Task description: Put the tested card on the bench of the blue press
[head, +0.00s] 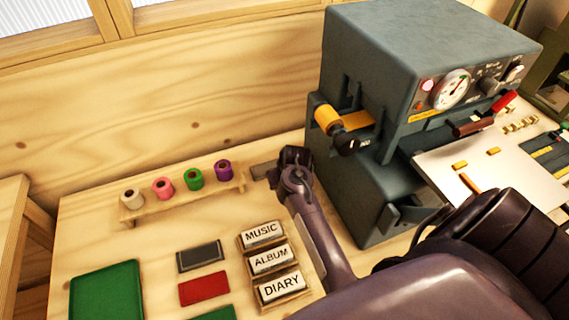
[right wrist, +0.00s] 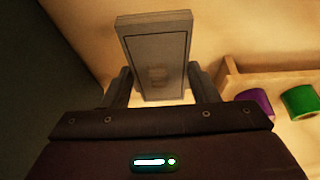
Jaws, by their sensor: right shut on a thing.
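The blue press (head: 420,60) is a large blue-grey machine at the right of the head view, with a dial, a red-tipped lever and a gold foil roll (head: 327,117) on its side. A pale bench (head: 490,170) extends at its front right, partly hidden by my arm. A dark grey card (head: 199,256), a red card (head: 205,288) and a green card (head: 218,314) lie on the table; I cannot tell which is tested. My right gripper (head: 278,168) is shut on a grey rectangular block (right wrist: 157,50), left of the press. My left gripper is out of view.
A wooden rack (head: 180,206) holds cream, pink, green and purple rolls, left of the gripper. MUSIC, ALBUM and DIARY blocks (head: 271,260) sit in a holder in front. Small brass pieces (head: 460,165) lie on the bench.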

